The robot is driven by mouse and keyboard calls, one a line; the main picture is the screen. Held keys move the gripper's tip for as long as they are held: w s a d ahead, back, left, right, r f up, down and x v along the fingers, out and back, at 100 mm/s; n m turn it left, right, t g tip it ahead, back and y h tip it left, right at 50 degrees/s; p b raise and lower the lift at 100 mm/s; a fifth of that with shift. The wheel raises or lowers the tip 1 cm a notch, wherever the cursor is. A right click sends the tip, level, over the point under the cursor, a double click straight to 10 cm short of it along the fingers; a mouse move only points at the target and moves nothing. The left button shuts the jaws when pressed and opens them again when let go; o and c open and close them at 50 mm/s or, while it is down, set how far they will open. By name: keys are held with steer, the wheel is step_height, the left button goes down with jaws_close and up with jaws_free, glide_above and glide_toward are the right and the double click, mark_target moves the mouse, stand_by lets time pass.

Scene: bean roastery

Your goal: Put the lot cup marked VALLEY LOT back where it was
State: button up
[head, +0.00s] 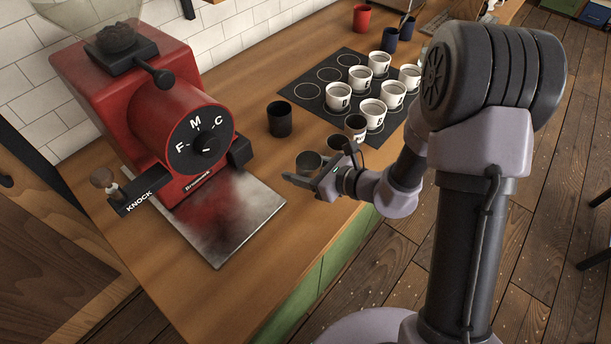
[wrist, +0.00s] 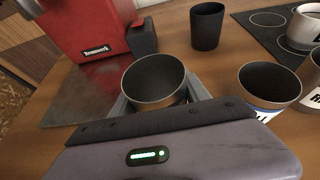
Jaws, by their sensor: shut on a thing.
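My gripper (head: 307,176) is shut on a grey metal cup (head: 308,161) above the wooden counter, right of the grinder. In the wrist view the cup (wrist: 154,82) is upright between the jaws, its open mouth toward the camera. No marking shows on it, so I cannot tell whether it is the VALLEY LOT cup. I cannot tell whether its base touches the counter. Beside it stands a similar cup with a blue and white label (wrist: 268,88), partly cut off by my gripper; its lettering is not readable. Another labelled cup (head: 355,126) stands behind that one.
A red grinder (head: 170,115) with a metal tray (head: 245,225) stands at left. A black cup (head: 279,119) stands behind my gripper. A black mat (head: 297,97) with printed circles holds several white cups; some left circles are empty. Red and blue cups stand farther back.

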steer(key=shift+w+d+f, duration=0.1)
steer(key=shift+w+d, duration=0.4)
step_height(320, 180, down, 3)
steer(key=shift+f+b, duration=0.2)
steer(key=shift+b, duration=0.8)
steer(key=shift+s, duration=0.1)
steer(key=shift+f, duration=0.25)
steer(key=o, duration=1.5)
steer(key=shift+r, duration=0.1)
